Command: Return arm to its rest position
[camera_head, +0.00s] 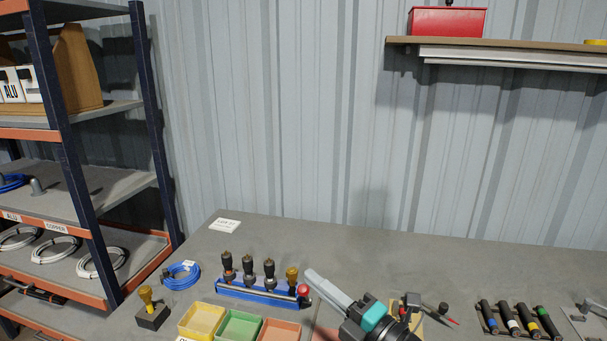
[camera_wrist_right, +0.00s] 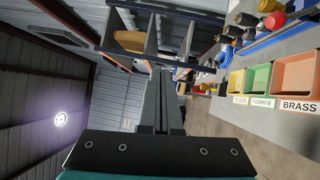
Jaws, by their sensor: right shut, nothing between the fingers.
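My right gripper (camera_head: 312,277) reaches in from the bottom of the head view, over the front of the grey workbench. Its grey fingers point up and to the left, near the red-ended end of the blue tool rack. In the right wrist view the fingers (camera_wrist_right: 158,100) are together with nothing between them. They point at open air in front of the shelving. My left gripper is in neither view.
The workbench (camera_head: 420,248) holds a blue rack (camera_head: 255,292) of tools, yellow (camera_head: 201,320), green (camera_head: 239,326) and orange trays, and a blue cable coil (camera_head: 181,276). Shelving (camera_head: 70,150) stands left. A wall shelf (camera_head: 500,50) holds a red box (camera_head: 447,22).

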